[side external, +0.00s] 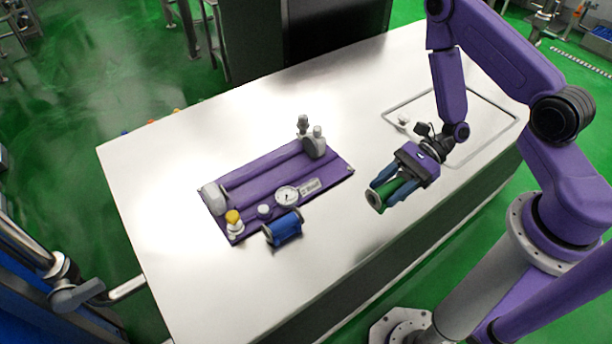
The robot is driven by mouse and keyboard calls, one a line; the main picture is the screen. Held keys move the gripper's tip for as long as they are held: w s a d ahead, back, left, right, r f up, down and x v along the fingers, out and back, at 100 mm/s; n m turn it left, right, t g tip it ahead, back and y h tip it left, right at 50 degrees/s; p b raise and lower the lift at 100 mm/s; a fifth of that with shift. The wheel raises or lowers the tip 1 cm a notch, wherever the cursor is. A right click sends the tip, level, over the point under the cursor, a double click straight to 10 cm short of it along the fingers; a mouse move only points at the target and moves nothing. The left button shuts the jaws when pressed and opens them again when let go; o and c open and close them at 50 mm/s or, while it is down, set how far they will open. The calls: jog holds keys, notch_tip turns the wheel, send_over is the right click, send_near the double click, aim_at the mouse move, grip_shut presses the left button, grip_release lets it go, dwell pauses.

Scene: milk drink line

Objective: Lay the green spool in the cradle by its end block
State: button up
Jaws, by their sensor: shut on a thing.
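The green spool (391,192) has pale grey ends and lies between the fingers of my gripper (384,190). My gripper is shut on it and holds it to the right of the purple fixture, apart from it, seemingly above the worktop. The cradle (268,172) is a long trough in the purple fixture plate. A grey end block (213,198) stands at its left end and another grey block (314,146) with knobs stands at its right end. The trough looks empty.
A blue spool (284,229) lies at the fixture's front edge. The fixture also bears a round dial gauge (287,196), a yellow-topped fitting (233,219) and a label plate (311,187). The worktop (190,290) is bare at the front left and between fixture and gripper.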

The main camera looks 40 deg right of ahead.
jog(key=w+a, duration=0.5)
jog(key=w, duration=0.4)
jog(key=shift+a+f+n, duration=0.3)
jog(key=shift+a+f, duration=0.05)
jog(key=shift+a, duration=0.05)
jog(key=shift+g, duration=0.4)
jog(key=w+a, duration=0.3)
jog(key=w+a+r, duration=0.1)
jog(key=w+a, duration=0.1)
jog(key=w+a+r, duration=0.1)
jog(key=w+a, duration=0.2)
jog(key=shift+w+a+r, duration=0.1)
jog(key=shift+w+a, duration=0.25)
jog(key=w+a+f, duration=0.2)
jog(key=w, duration=0.1)
jog(key=w+a+f, duration=0.1)
jog(key=w+f, duration=0.2)
jog(key=w, duration=0.1)
jog(key=w+a+f, duration=0.2)
jog(key=w+f, duration=0.1)
jog(key=shift+w+a, duration=0.35)
jog(key=shift+w, duration=0.05)
jog(key=shift+w+a+f, duration=0.2)
jog(key=shift+w+f, duration=0.2)
jog(key=shift+f, duration=0.1)
jog(key=shift+w+a+f, duration=0.15)
jog(key=shift+w+f, duration=0.2)
jog(key=shift+f, duration=1.6)
jog(key=shift+f, duration=0.15)
